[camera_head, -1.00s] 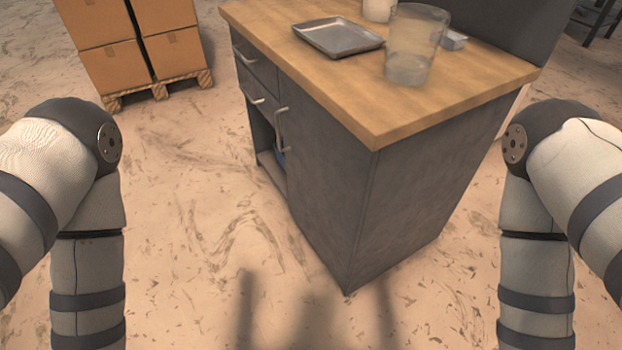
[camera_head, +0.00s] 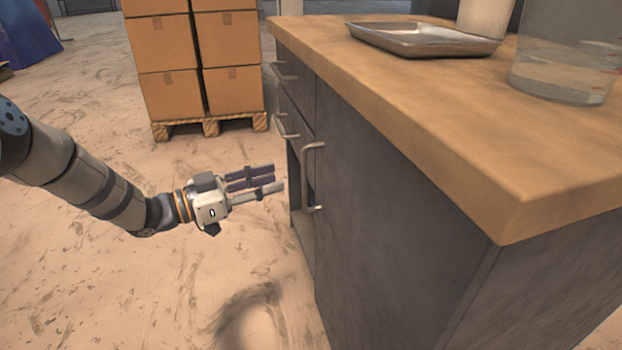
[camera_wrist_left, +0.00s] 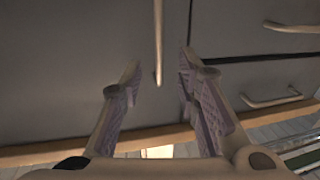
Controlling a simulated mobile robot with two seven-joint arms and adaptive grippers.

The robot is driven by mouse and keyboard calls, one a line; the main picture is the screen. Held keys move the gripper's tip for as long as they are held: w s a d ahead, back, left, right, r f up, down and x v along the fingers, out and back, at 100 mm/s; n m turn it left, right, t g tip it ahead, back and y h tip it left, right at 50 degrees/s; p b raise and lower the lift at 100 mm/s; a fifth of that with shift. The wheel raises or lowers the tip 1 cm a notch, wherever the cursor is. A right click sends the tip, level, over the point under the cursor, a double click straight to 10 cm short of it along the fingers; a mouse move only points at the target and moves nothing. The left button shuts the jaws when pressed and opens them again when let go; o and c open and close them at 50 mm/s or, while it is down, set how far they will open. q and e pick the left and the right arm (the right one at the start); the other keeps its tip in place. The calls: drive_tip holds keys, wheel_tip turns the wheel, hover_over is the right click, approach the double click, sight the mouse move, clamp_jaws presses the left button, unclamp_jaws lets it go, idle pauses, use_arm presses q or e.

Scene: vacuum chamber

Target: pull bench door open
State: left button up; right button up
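The bench door (camera_head: 385,190) is a flat dark grey panel on the front of the bench and looks closed. Its pale vertical bar handle (camera_head: 307,175) is near the door's left edge. My left gripper (camera_head: 278,178) points at the bench front, just left of the handle, and its fingers are apart and empty. In the left wrist view, the handle (camera_wrist_left: 158,42) appears between the lines of the two open fingers (camera_wrist_left: 159,72), ahead of the fingertips. I see no contact with it. My right gripper is out of view.
Drawers with bar handles (camera_head: 285,72) and an open compartment lie left of the door. The wooden bench top (camera_head: 450,110) overhangs it and carries a metal tray (camera_head: 425,40) and a clear beaker (camera_head: 565,75). Boxes on a pallet (camera_head: 190,130) stand behind. The floor around my left arm is clear.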

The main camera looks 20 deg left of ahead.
use_arm(q)
drive_tip(key=b+x, duration=0.2)
drive_tip(key=x, duration=0.6)
drive_tip(key=shift+f, duration=0.2)
clamp_jaws()
